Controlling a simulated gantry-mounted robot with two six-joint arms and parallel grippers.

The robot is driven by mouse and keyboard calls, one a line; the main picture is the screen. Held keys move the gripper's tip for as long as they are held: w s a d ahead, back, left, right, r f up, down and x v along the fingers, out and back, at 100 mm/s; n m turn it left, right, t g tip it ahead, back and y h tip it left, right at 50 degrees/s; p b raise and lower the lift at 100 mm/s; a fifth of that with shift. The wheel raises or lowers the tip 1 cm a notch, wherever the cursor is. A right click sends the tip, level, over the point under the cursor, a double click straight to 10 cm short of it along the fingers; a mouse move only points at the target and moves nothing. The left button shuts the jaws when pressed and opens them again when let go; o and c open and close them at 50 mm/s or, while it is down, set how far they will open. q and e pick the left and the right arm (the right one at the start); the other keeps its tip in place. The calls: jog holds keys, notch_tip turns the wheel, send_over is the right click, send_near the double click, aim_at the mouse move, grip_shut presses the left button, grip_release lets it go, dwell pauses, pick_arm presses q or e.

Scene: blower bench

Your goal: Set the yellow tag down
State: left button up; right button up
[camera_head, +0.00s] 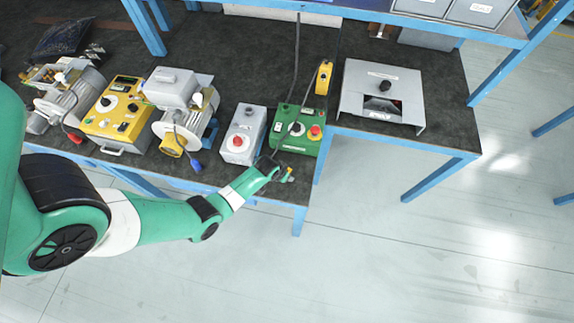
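My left gripper (284,174) is at the bench's front edge, just in front of the green control box (299,131). A very small yellowish patch shows at its fingertips; I cannot tell whether it is the yellow tag or whether the fingers are shut on it. The green box has a dark knob and a red button on top. A yellow piece with dark spots (323,77) stands behind the green box at its right; I cannot tell if it is a tag or a hand control. My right gripper is not in view.
Left of the green box stand a grey box with a red button (243,135), a blower motor (178,104), a yellow control box (116,108) and another motor (68,93). A grey housing (381,92) is at the right. A cable (296,50) hangs down behind the green box.

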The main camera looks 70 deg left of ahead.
pick_arm(q)
jog(key=shift+w+f, duration=0.1)
grip_shut()
dwell(0.3)
jog(key=shift+p, duration=0.3)
jog(key=shift+r, duration=0.45)
jog(key=p+v, duration=0.4)
jog(key=shift+w+a+r+p, duration=0.2)
jog(key=shift+w+p, duration=0.1)
jog(key=shift+w, duration=0.1)
jog(key=s+d+r+p, duration=0.8)
jog(key=s+d+p, duration=0.1)
jog(key=d, duration=0.1)
